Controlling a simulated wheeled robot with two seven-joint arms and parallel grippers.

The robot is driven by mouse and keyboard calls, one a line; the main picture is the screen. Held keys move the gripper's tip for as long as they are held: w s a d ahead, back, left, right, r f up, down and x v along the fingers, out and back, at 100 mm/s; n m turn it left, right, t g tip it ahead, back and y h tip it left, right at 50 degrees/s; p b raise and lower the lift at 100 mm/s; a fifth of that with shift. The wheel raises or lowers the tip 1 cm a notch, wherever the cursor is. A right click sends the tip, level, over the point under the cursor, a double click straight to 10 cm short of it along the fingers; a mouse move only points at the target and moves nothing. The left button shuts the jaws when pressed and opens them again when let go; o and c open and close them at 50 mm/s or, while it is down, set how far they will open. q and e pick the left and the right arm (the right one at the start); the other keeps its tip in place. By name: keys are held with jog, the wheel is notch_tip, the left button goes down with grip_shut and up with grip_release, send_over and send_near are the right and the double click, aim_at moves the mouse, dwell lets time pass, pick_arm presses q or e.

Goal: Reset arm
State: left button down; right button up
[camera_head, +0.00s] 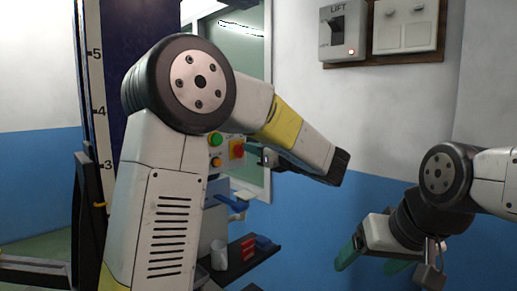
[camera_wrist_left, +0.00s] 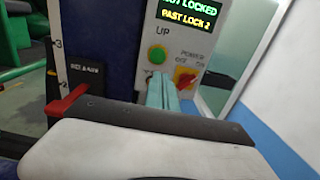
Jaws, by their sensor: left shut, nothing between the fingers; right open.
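My left arm rises at the left of the head view, bends at a round joint and reaches right. Its gripper (camera_head: 268,157) is mostly hidden behind the forearm, close to the control panel. In the left wrist view its teal fingers (camera_wrist_left: 161,90) are together and empty, in front of the panel's lower part; touching or apart cannot be told. The panel has a green UP button (camera_wrist_left: 158,62) and a red-yellow power switch (camera_wrist_left: 186,79), which also shows in the head view (camera_head: 237,149). My right gripper (camera_head: 372,257) is open and empty at the lower right, with green fingers.
A display (camera_wrist_left: 190,12) reads "PAST LOCK 2" on its lower line. A dark shelf (camera_head: 240,264) holds a white cup (camera_head: 219,256) and red and blue items. A LIFT switch box (camera_head: 342,32) is on the wall.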

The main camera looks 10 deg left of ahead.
pick_arm(q)
jog(key=s+a+f+n+g+h, duration=0.35)
jog(key=s+a+f+n, duration=0.2)
jog(key=s, duration=0.25)
jog(key=s+a+f+n+g+h, duration=0.3)
jog(key=s+a+f+n+g, duration=0.15)
jog(key=s+a, duration=0.3)
jog(key=s+d+f+n+t+h, duration=0.2)
jog(key=s+d+f+n+h, duration=0.3)
jog(key=s+d+n+h, duration=0.4)
jog(key=s+n, duration=0.3)
jog(key=n, duration=0.3)
jog(key=shift+d+t+h, duration=0.25)
jog(key=shift+t+h, duration=0.05)
jog(key=shift+h, duration=0.05)
